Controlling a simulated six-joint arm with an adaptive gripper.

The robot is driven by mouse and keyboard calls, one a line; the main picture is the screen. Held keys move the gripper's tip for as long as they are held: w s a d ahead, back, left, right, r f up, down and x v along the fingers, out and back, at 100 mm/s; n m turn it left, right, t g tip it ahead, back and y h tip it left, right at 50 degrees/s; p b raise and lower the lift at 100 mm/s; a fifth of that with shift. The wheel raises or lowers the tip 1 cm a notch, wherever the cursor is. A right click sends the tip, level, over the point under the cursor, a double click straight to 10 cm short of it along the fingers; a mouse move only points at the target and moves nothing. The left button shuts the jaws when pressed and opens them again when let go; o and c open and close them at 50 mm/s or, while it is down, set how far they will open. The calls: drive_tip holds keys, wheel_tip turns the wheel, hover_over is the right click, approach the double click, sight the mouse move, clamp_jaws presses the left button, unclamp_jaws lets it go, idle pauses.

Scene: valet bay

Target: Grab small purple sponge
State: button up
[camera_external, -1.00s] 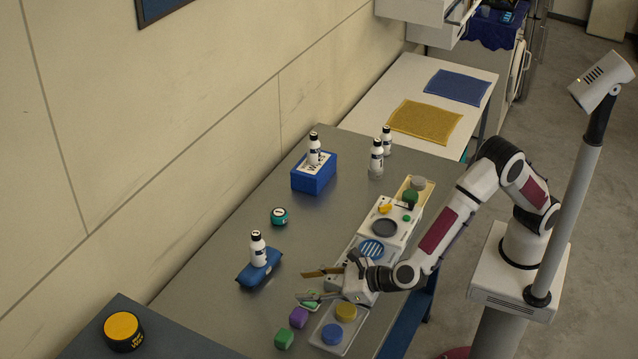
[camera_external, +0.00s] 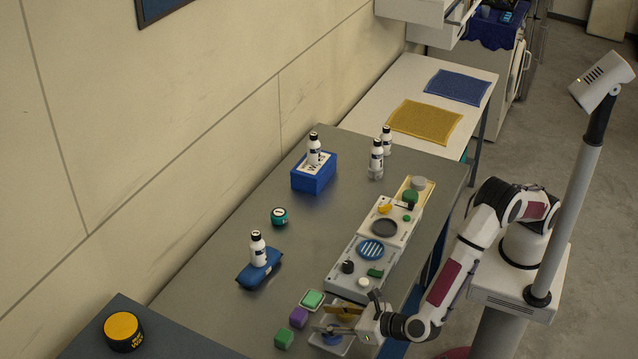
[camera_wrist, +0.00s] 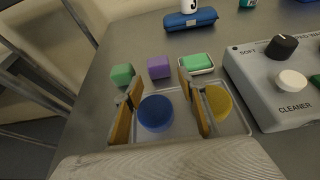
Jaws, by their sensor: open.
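The small purple sponge (camera_external: 299,317) is a block on the grey table, between a green block (camera_external: 284,339) and a green sponge on a small white dish (camera_external: 312,300). In the wrist view the purple sponge (camera_wrist: 160,67) lies beyond my fingers, in line with the gap between them. My gripper (camera_wrist: 158,90) is open and empty, with tan finger pads spread apart. In the external view my gripper (camera_external: 335,329) is over the clear tray, to the right of the purple sponge and apart from it.
The clear tray (camera_wrist: 243,127) under my fingers holds a blue disc (camera_wrist: 156,113) and a yellow disc (camera_wrist: 217,103). A control box with knobs (camera_wrist: 262,99) stands close on the right. A bottle stands on a blue pad (camera_external: 259,268) farther back. Bare table lies left of the blocks.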

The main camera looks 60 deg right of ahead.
sight(305, 318)
drive_tip(key=shift+x, duration=1.15)
drive_tip(key=shift+a+x, duration=0.2)
drive_tip(key=shift+x, duration=2.4)
drive_tip(key=shift+s+f, duration=0.1)
drive_tip(key=shift+f, duration=0.05)
drive_tip(key=shift+c, duration=0.3)
drive_tip(key=c, duration=0.5)
